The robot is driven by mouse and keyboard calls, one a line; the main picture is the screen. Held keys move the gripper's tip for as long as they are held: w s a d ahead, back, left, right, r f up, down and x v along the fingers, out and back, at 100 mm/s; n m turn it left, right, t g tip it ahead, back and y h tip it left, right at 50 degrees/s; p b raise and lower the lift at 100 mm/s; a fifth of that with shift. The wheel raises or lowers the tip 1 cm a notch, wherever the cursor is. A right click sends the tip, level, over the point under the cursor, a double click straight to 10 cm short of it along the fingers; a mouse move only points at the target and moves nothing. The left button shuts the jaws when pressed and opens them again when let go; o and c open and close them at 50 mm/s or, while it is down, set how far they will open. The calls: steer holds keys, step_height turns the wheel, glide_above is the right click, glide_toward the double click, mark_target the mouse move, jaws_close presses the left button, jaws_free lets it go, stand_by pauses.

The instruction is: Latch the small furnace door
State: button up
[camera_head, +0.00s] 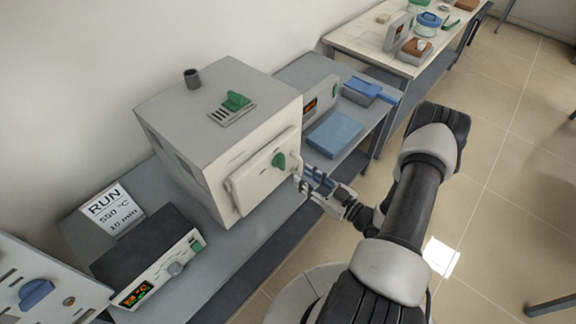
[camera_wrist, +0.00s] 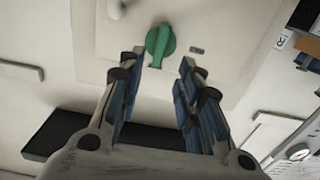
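The small furnace (camera_head: 215,135) is a grey-white box on the grey bench, with its door (camera_head: 262,172) on the front. The door looks closed against the body; whether it is latched I cannot tell. A green latch knob (camera_head: 279,160) is on the door's right part. In the wrist view the knob (camera_wrist: 160,42) is upright with a tapered lower end, just beyond the fingertips. My gripper (camera_head: 305,180) is in front of the door, right of and below the knob. In the wrist view my gripper (camera_wrist: 160,65) has its blue-padded fingers apart, with nothing between them.
A controller box (camera_head: 150,255) with a lit display and a "RUN 550 °C 10 min" sign (camera_head: 110,208) stand left on the bench. A blue block (camera_head: 334,134) and a second display unit (camera_head: 310,100) are at the right. Another table (camera_head: 365,40) stands behind.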

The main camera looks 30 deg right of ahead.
mark_target(284, 163)
steer(key=x, duration=0.7)
steer(key=shift+w+a, duration=0.15)
steer(key=shift+w, duration=0.2)
steer(key=shift+c, duration=0.4)
jaws_close()
